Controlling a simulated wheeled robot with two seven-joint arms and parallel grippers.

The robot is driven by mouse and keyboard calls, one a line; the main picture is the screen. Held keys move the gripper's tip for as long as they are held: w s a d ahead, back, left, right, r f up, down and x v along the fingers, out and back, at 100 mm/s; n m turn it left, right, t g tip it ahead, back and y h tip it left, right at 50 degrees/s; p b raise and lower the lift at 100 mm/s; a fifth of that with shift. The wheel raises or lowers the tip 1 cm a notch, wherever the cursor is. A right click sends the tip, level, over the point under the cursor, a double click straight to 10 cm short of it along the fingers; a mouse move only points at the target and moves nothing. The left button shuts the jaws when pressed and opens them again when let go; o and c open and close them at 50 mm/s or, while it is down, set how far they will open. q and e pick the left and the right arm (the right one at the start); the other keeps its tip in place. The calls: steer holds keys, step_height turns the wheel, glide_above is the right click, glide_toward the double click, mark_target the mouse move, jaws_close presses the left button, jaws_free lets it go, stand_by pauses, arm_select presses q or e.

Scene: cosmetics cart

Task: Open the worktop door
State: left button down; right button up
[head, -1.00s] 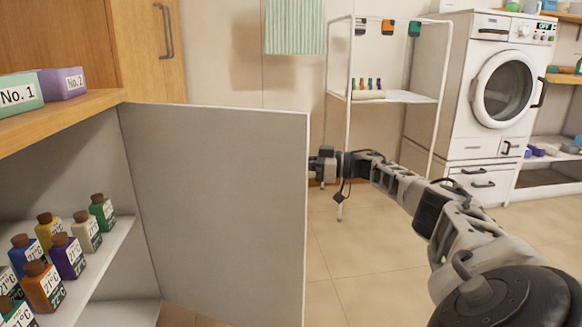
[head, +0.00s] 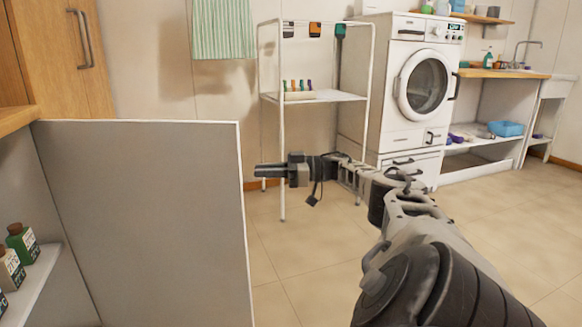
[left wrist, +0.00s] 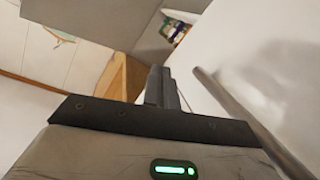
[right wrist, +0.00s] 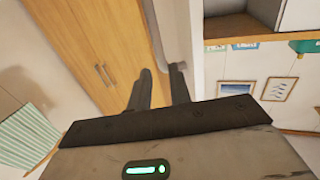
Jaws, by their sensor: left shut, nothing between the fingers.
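The worktop door (head: 150,220) is a flat grey panel with white edges. It stands swung out from the worktop (head: 14,118) at the left of the head view, showing the shelf inside. My right gripper (head: 258,171) is just right of the door's free edge, apart from it, with its fingers pointing left. In the right wrist view its fingers (right wrist: 158,90) are apart with nothing held; a curved grey bar is just beyond them. My left gripper (left wrist: 162,88) shows only in its wrist view, shut and empty. A long grey bar (left wrist: 250,120) runs along a pale panel beside it.
Several labelled bottles (head: 22,245) stand on the shelf inside. A white wire rack (head: 318,97), a washing machine (head: 424,85) and a sink counter (head: 505,74) stand along the back. A wooden cabinet (head: 60,50) is behind the door. The floor at right is clear.

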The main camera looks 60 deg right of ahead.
steer(key=b+v, duration=0.1)
steer(key=v, duration=0.6)
steer(key=shift+b, duration=0.3)
arm_select(q)
steer(key=shift+d+r+h, duration=0.15)
steer(key=shift+h, duration=0.15)
arm_select(e)
steer(key=shift+c, duration=0.3)
